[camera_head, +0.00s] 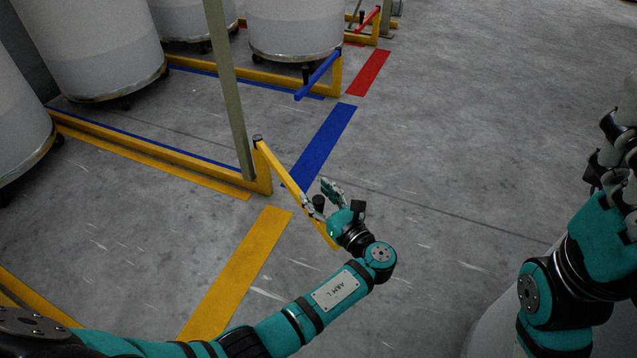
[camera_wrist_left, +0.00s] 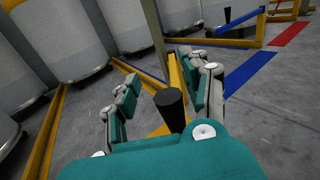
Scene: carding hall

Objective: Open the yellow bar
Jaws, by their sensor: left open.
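The yellow bar (camera_head: 285,175) swings out from a post at the corner of a yellow floor frame and runs down toward my left gripper. A black upright handle (camera_head: 319,203) stands on it near its free end. My left gripper (camera_head: 317,192) is open, with its fingers on either side of the handle. In the left wrist view the black handle (camera_wrist_left: 172,108) stands between the spread fingers, with no clear contact. The bar's far end is partly hidden by the gripper. My right gripper (camera_head: 614,140) is at the right edge, partly cut off, away from the bar.
A blue bar (camera_head: 318,76) and a red bar (camera_head: 368,18) stand on similar frames farther back. Large white drums (camera_head: 95,50) stand at the left and back. Yellow, blue and red strips mark the floor. Open grey floor (camera_head: 470,130) lies to the right.

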